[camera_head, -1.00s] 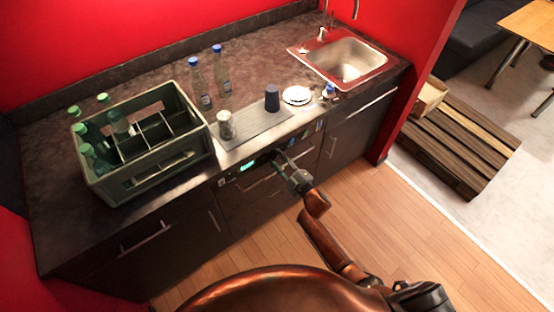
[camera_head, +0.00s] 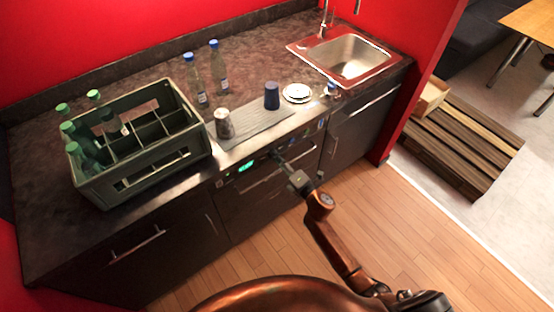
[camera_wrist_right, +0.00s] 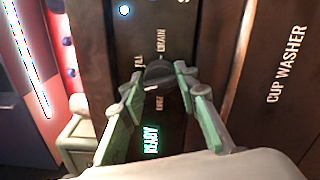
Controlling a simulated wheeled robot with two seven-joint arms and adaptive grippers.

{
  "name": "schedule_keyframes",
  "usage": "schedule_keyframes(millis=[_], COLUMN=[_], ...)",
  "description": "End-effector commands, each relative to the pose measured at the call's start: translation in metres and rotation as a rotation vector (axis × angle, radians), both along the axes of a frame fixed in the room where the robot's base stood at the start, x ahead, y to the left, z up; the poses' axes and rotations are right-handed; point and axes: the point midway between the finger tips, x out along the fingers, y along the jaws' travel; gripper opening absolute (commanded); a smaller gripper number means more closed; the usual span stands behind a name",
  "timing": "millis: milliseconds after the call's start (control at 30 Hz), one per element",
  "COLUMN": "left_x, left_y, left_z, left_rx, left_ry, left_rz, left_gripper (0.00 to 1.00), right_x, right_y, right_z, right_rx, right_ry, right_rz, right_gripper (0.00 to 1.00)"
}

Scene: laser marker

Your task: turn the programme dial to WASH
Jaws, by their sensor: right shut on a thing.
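The programme dial (camera_wrist_right: 158,76) is a dark round knob on the brown cup washer panel, seen in the right wrist view. Small labels stand around it; one reads DRAIN, and the others are hard to read. I cannot make out a WASH label or the dial's pointer. My right gripper (camera_wrist_right: 160,84) has its green-padded fingers on either side of the dial and is shut on it. In the head view my right gripper (camera_head: 283,164) reaches the front panel below the counter and hides the dial. A green display (camera_head: 245,166) is lit left of it; it reads READY in the wrist view (camera_wrist_right: 150,140). My left gripper is out of view.
On the counter stand a crate (camera_head: 113,193) with green-capped bottles, two clear bottles (camera_head: 197,85), a metal cup (camera_head: 223,124), a dark blue cup (camera_head: 271,96), white saucers (camera_head: 297,92) and a sink (camera_head: 350,57). Cupboard handles (camera_head: 138,244) project below. The wooden floor (camera_head: 400,230) is clear.

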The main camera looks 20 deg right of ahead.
Motion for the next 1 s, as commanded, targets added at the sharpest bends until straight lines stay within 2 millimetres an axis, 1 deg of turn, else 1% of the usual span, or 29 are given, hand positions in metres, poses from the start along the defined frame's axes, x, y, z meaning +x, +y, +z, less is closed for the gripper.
schedule_keyframes(millis=[33, 200, 400, 633, 1000], left_x=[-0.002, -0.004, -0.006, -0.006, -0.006], left_y=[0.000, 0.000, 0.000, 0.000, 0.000], left_z=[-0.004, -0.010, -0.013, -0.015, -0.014], left_rx=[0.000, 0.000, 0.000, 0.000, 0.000], left_ry=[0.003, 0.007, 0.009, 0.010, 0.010], left_rz=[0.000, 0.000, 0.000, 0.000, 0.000], left_gripper=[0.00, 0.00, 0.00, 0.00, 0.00], right_x=[0.000, 0.000, 0.000, 0.000, -0.001], right_y=[0.000, 0.000, 0.000, 0.000, 0.000], right_z=[-0.004, -0.003, -0.002, -0.002, -0.001], right_rx=[-0.034, -0.128, -0.198, -0.228, -0.229], right_ry=[-0.009, -0.043, -0.068, -0.079, -0.080], right_rz=[0.000, 0.000, 0.000, 0.000, 0.000], right_gripper=[0.04, 0.04, 0.04, 0.04, 0.04])
